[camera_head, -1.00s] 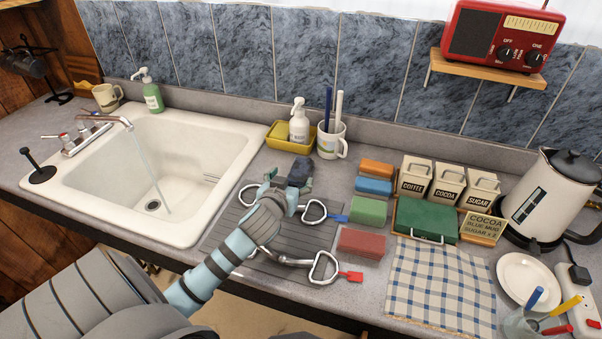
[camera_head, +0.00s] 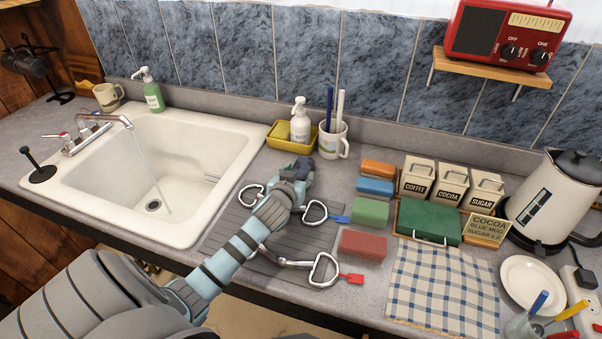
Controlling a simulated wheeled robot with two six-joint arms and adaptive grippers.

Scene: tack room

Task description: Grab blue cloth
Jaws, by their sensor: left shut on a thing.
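The blue cloth (camera_head: 304,164) is a small, dark blue crumpled bundle on the grey counter, right of the sink and in front of the yellow tray. My left gripper (camera_head: 298,175) reaches over the dark mat from the lower left and is shut on the cloth. The gripper hides the near part of the cloth. I cannot tell whether the cloth still touches the counter. My right gripper is not in view.
Two metal bits (camera_head: 326,270) lie on the dark mat (camera_head: 240,272) under my left arm. Sponge-like blocks (camera_head: 370,212), canisters (camera_head: 449,185) and a checked cloth (camera_head: 440,290) stand or lie to the right. Water runs into the sink (camera_head: 110,170).

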